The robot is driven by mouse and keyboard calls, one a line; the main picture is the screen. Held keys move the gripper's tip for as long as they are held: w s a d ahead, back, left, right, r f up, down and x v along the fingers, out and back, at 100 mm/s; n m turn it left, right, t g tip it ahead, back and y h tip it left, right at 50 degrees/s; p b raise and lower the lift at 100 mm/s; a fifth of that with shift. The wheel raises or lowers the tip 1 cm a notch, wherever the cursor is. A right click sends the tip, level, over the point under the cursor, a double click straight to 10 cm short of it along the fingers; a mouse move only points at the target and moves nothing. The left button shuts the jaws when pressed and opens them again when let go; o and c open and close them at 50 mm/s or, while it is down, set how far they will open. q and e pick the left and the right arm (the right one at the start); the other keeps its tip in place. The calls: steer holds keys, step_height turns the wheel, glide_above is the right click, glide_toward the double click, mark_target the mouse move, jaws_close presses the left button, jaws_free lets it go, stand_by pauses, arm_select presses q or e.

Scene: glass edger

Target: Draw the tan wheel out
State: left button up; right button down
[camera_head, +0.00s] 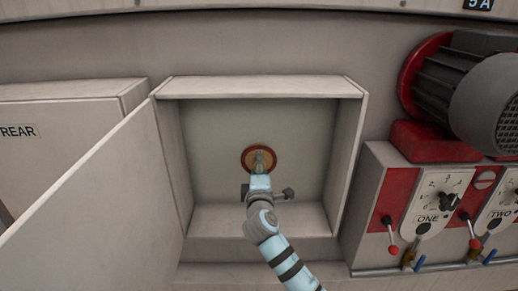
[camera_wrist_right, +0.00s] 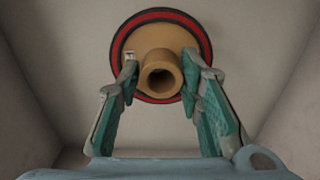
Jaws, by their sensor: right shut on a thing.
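The tan wheel (camera_head: 249,158) with its red rim is at the back of an open box (camera_head: 262,86). In the right wrist view the wheel (camera_wrist_right: 146,33) faces me, with a hollow tan hub (camera_wrist_right: 158,76) sticking out from its middle. My right gripper (camera_head: 262,163) reaches into the box, in front of the wheel. In the right wrist view its fingers (camera_wrist_right: 160,70) are on either side of the hub and shut on it. The wheel looks set close to the back wall; any gap behind it is hidden. My left gripper is not in view.
The box door (camera_head: 105,195) stands open to the left. The box side walls stand close around my right arm. To the right are a control panel (camera_head: 380,160) with knobs and red-tipped levers, and a grey motor (camera_head: 470,95).

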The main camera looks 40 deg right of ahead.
steer(key=shift+p+v, duration=0.95)
steer(key=shift+v, duration=1.5)
steer(key=p+v, duration=0.2)
steer(key=v, duration=0.8)
steer(key=shift+a, duration=0.1)
